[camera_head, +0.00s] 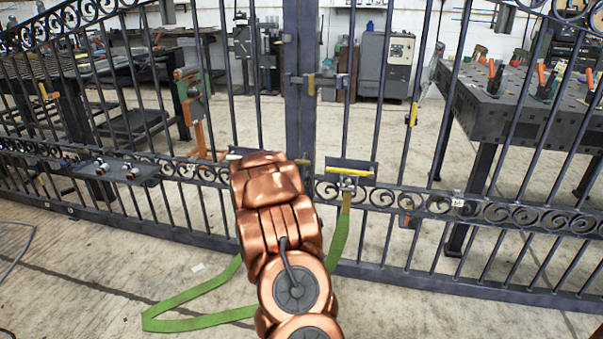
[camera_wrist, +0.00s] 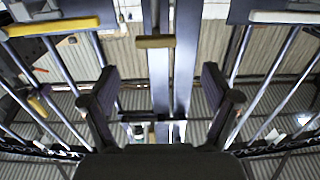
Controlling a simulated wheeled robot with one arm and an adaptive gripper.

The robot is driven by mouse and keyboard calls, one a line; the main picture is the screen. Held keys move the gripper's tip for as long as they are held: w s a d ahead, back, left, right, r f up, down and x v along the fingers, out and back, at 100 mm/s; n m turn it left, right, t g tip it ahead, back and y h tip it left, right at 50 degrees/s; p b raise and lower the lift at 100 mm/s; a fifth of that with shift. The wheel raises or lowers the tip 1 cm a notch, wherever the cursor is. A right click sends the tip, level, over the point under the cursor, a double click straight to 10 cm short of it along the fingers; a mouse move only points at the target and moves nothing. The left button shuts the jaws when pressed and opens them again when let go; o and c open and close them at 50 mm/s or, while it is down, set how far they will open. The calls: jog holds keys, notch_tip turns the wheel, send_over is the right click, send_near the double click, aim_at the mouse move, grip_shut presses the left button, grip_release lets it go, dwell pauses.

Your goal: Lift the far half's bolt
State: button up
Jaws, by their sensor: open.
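The dark iron gate (camera_head: 365,120) has two halves that meet at a thick middle post. A small tan and dark latch piece (camera_head: 311,84) sits on this post; a tan block (camera_wrist: 155,42) shows ahead in the wrist view. The right half carries a plate with a yellow bar (camera_head: 348,171), also in the wrist view (camera_wrist: 55,27). The left half has a white bar (camera_head: 234,157), also in the wrist view (camera_wrist: 285,17). I cannot tell which piece is the far half's bolt. My gripper (camera_wrist: 157,78) is open and empty, fingers apart, hidden behind my copper arm in the head view.
A green strap (camera_head: 190,324) hangs from the right half and loops on the floor. A dark shelf plate with knobs (camera_head: 118,171) juts from the left half. A yellow piece (camera_head: 413,113) is on a right bar. Workbenches (camera_head: 535,100) stand behind the gate.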

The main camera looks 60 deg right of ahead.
aim_at(302, 163)
jog(key=shift+s+b+x, duration=0.15)
jog(key=shift+b+x, duration=0.25)
jog(key=shift+x, duration=1.6)
jog(key=shift+s+b+x, duration=0.15)
jog(key=shift+b+x, duration=0.2)
jog(key=shift+x, duration=1.65)
jog(key=shift+d, duration=0.1)
